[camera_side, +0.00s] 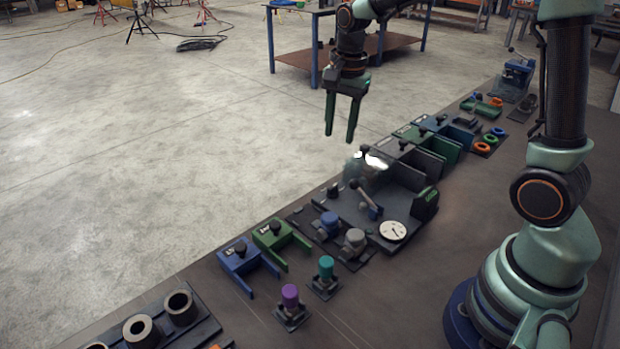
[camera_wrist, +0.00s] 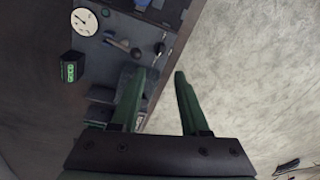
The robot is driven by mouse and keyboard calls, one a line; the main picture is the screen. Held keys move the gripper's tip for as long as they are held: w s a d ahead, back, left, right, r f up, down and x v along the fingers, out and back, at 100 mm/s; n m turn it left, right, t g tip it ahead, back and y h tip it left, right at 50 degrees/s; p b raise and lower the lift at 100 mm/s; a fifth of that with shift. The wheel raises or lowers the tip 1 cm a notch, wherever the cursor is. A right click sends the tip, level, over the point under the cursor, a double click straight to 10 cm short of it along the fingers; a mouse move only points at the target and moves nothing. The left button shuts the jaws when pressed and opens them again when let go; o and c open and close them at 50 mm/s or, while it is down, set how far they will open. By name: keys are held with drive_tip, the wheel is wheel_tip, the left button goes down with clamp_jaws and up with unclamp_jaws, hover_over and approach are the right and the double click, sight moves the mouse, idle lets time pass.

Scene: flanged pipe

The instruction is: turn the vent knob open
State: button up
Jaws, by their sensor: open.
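A dark panel (camera_side: 345,212) on the bench carries a white dial gauge (camera_side: 393,231), a lever with a dark ball end (camera_side: 366,200) and a small black knob (camera_side: 333,190). No readable label shows which part is the vent knob. In the wrist view, the gauge (camera_wrist: 84,21) is at the upper left, with the lever (camera_wrist: 117,41) and a dark round knob (camera_wrist: 160,48) to its right. My gripper (camera_side: 339,138) is in the air above and behind the panel, green fingers pointing down, open and empty. In the wrist view my gripper (camera_wrist: 160,72) has a clear gap between its fingers.
A pale blurred patch with a bright glint (camera_side: 370,161) is below and right of my fingers. Blue (camera_side: 238,254) and green (camera_side: 275,235) brackets, a purple-topped post (camera_side: 290,296) and a teal-topped post (camera_side: 326,268) stand in front. Open floor lies left.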

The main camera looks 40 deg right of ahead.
sight(333, 186)
drive_tip(key=f+m, duration=0.1)
drive_tip(key=f, duration=0.4)
drive_tip(key=w+f+m, duration=0.1)
drive_tip(key=f, duration=0.4)
drive_tip(key=w+d+f+m+g, duration=0.1)
drive_tip(key=f, duration=0.5)
drive_tip(key=shift+d, duration=0.1)
clamp_jaws()
